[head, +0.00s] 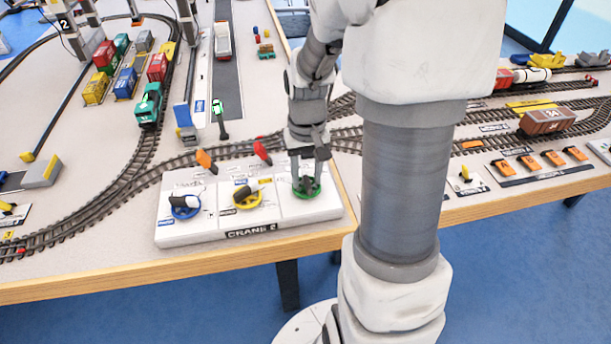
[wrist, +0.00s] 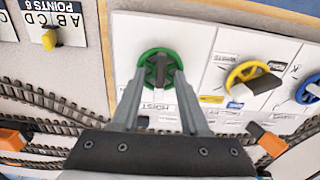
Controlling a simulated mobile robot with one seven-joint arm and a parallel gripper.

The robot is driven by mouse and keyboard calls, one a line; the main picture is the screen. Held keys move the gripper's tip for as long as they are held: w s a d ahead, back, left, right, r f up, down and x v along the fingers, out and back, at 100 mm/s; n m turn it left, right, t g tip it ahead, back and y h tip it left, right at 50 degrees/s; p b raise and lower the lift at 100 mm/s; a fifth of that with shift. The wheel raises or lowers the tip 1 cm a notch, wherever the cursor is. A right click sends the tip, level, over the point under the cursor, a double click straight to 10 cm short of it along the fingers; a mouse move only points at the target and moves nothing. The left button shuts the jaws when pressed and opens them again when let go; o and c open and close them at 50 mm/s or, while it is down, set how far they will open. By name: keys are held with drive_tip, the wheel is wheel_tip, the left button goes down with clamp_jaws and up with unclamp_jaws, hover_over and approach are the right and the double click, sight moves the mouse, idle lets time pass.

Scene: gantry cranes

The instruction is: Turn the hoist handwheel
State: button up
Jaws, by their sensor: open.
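The hoist handwheel is a green spoked wheel (wrist: 143,76) with a dark grip bar (wrist: 162,66) across its middle, above a HOIST label. In the head view its green rim (head: 316,191) shows at the right end of the white crane panel (head: 240,219), partly hidden by my gripper. My gripper (wrist: 160,73) is open, pointing down at the wheel, with one finger on each side of the grip bar. It also shows over the wheel in the head view (head: 307,182). I cannot tell whether the fingers touch the wheel.
A yellow handwheel (head: 248,197) and a blue handwheel (head: 185,208) sit left of the green one on the panel. An orange lever (head: 205,161) and a red lever (head: 262,152) stand behind it. Rail tracks (head: 90,211) with model wagons surround the panel. The wooden table edge (head: 130,283) runs in front.

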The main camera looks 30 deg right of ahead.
drive_tip(key=shift+f, duration=0.1)
clamp_jaws()
drive_tip(key=shift+m, duration=0.3)
drive_tip(key=m+p, duration=0.1)
drive_tip(key=m, duration=0.3)
drive_tip(key=shift+p, duration=0.4)
drive_tip(key=shift+m+p, duration=0.95)
drive_tip(key=shift+m, duration=1.45)
unclamp_jaws()
